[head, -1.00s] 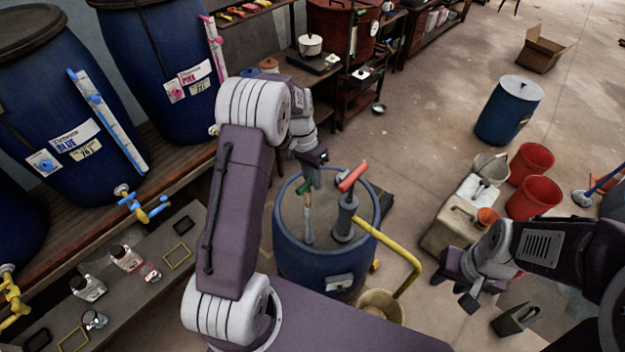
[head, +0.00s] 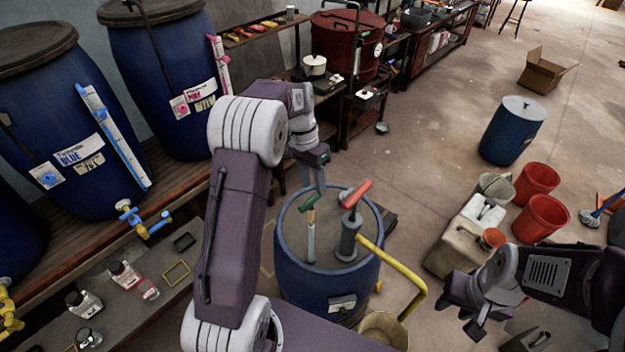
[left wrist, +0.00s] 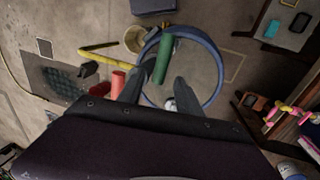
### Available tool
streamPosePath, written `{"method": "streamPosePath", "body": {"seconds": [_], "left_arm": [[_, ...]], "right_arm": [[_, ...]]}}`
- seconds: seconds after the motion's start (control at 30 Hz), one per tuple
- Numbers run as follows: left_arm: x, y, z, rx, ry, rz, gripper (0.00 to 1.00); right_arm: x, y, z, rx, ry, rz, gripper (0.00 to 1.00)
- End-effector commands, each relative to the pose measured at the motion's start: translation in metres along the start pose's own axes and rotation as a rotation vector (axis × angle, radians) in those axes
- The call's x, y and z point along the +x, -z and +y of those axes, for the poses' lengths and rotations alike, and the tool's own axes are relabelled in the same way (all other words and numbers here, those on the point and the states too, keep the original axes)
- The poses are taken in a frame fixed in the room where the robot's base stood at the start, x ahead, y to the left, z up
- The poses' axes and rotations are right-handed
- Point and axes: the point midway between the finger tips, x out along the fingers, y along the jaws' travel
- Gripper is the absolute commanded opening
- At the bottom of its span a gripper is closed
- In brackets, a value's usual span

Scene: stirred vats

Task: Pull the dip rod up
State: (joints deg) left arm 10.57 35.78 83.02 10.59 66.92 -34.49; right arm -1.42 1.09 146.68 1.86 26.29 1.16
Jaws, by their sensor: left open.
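The dip rod is a pale upright rod with a green handle (head: 308,202), standing in the open blue drum (head: 330,285). Its lower end is hidden inside the drum. My left gripper (head: 319,188) is open and empty, above and slightly right of the handle in the head view. In the left wrist view the green handle (left wrist: 163,58) appears between and beyond the two fingers; I cannot tell whether they touch it. My right gripper (head: 473,321) hangs low at the right, away from the drum, and I cannot tell its jaw opening.
A pump with a red handle (head: 357,193) and a yellow pipe (head: 408,272) stands close right of the rod. A brass-coloured bucket (head: 383,329) is below the pipe. Red buckets (head: 540,217) and a beige can (head: 462,238) stand right. A shelf with blue vats (head: 62,150) is left.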

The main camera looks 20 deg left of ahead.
Motion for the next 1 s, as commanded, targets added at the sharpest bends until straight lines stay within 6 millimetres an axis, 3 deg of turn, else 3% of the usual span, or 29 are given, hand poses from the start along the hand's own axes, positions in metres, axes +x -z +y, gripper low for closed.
{"method": "streamPosePath", "body": {"seconds": [0.1,0.27,0.77,0.9,1.0], "left_arm": [[-0.022,0.001,-0.001,-0.002,0.002,0.005,0.41],[-0.040,0.000,0.000,-0.002,0.001,0.003,0.41],[-0.037,0.000,0.001,0.002,0.000,0.000,0.41],[-0.022,0.005,0.017,0.056,0.025,0.035,0.41],[0.013,-0.025,0.045,0.099,0.023,-0.006,0.41]], "right_arm": [[0.008,-0.001,0.000,0.000,0.000,0.000,0.36],[0.009,-0.001,0.000,0.000,0.000,0.000,0.36],[0.012,-0.001,0.000,0.000,0.000,0.000,0.36],[0.050,-0.005,0.001,0.000,0.000,0.000,0.36],[0.082,-0.009,0.002,0.000,0.000,-0.001,0.36]]}}
